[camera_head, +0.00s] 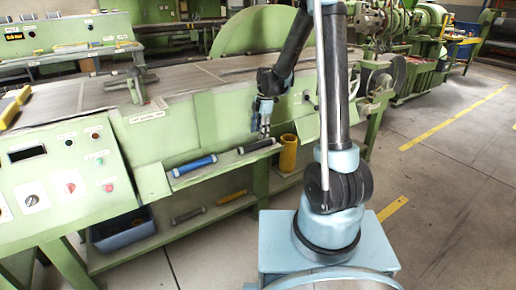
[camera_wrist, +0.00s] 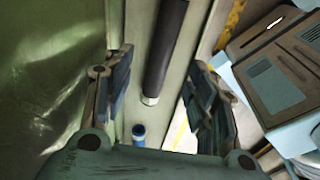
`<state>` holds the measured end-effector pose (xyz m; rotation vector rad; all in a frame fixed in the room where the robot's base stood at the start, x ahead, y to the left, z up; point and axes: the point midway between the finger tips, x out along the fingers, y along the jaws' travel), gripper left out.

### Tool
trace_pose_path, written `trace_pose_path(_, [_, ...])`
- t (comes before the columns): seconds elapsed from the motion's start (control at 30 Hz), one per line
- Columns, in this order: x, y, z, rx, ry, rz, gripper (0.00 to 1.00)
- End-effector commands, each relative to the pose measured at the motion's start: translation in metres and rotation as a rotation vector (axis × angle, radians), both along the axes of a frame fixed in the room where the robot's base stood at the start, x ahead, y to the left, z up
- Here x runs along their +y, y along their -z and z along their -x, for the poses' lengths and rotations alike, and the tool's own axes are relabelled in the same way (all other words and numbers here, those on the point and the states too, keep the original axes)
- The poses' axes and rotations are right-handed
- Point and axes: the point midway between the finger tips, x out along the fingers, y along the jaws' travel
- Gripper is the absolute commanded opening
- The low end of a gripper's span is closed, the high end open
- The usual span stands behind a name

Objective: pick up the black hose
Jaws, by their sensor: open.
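The black hose (camera_head: 257,146) lies on the narrow green shelf (camera_head: 222,164) along the front of the green machine. In the wrist view the black hose (camera_wrist: 165,48) shows as a dark cylinder with a pale end, running from the top edge towards the middle. My gripper (camera_head: 265,131) points down just above the hose in the head view. In the wrist view my gripper (camera_wrist: 165,75) has its fingers spread, one on each side of the hose's line. The fingers look apart from the hose, and nothing is held.
A blue hose (camera_head: 194,165) lies on the same shelf to the left; its end shows in the wrist view (camera_wrist: 139,131). A yellow cylinder (camera_head: 288,153) stands right of the shelf. A lower shelf holds more hoses and a blue bin (camera_head: 122,232). The control panel (camera_head: 62,171) is at left.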

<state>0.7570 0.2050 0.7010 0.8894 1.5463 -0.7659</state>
Motion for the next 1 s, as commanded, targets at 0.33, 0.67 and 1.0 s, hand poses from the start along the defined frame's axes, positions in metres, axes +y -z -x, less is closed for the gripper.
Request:
trace_pose_path(0.33, [0.003, 0.022, 0.001, 0.0, 0.0, 0.0, 0.53])
trace_pose_path(0.67, [0.007, 0.059, 0.003, 0.0, 0.001, 0.0, 0.53])
trace_pose_path(1.0, [0.008, 0.066, 0.005, 0.0, 0.001, 0.0, 0.53])
